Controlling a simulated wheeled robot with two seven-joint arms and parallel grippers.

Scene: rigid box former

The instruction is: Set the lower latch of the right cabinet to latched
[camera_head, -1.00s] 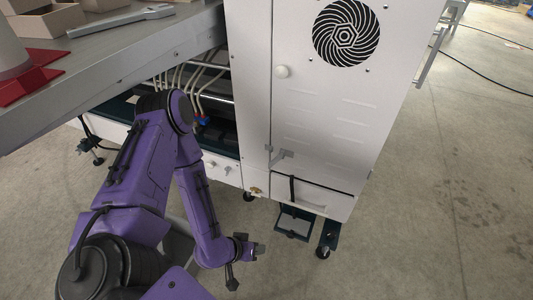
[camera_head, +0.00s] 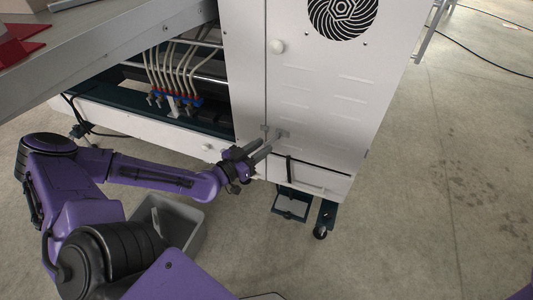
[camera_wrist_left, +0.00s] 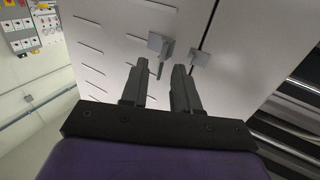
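The right cabinet (camera_head: 330,110) is the white one with a round vent, a knob and slots. Its lower latch (camera_head: 283,134) is a small grey fitting on the slotted door by the vertical seam. A second small fitting (camera_head: 264,128) sits across the seam. In the left wrist view the latch (camera_wrist_left: 159,45) is ahead of my fingers, with a thin bar pointing down from it, and the other fitting (camera_wrist_left: 200,58) is to its right. I cannot tell if it is latched. My left gripper (camera_head: 266,147) is open and empty, its fingertips close below the latch. My right gripper is out of view.
A grey bin (camera_head: 185,225) stands on the floor below my left arm. A worktable (camera_head: 110,40) juts in at upper left. Cables and hoses (camera_head: 172,75) fill the open bay left of the cabinet. The floor to the right is clear.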

